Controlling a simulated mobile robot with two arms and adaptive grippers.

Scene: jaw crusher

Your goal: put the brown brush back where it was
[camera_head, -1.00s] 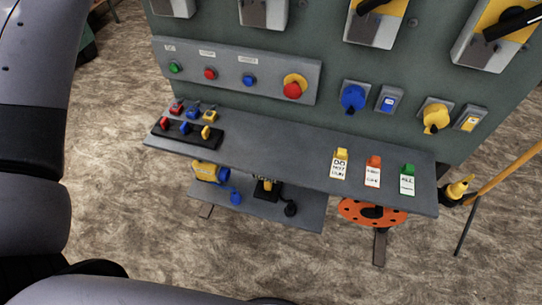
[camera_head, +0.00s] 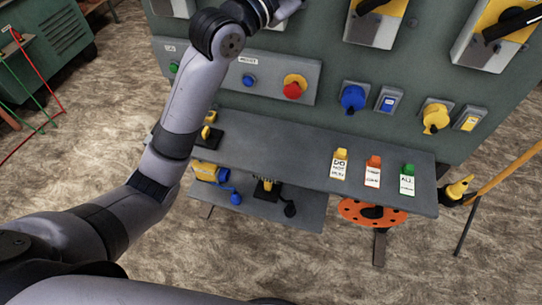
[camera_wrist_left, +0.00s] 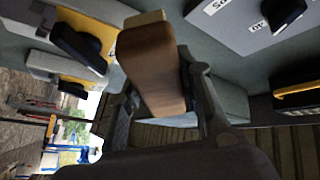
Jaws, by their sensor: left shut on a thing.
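The brown brush (camera_wrist_left: 152,62) shows in the left wrist view as a brown block with a paler strip along its top end. My left gripper (camera_wrist_left: 158,92) is shut on it, with a dark finger on either side. The brush is tilted and held in front of the grey-green panel; I cannot tell whether it touches anything. Its bristles are not clearly seen. In the head view my left arm reaches up past the panel, and its gripper and the brush are beyond the top edge. My right gripper is in neither view.
The green panel (camera_head: 330,60) carries switch boxes, buttons and a red emergency stop (camera_head: 293,88). Below is a grey shelf (camera_head: 270,155) with several coloured tags and padlocks, partly behind my arm. An orange disc (camera_head: 370,212) and a yellow pole (camera_head: 500,178) are at right.

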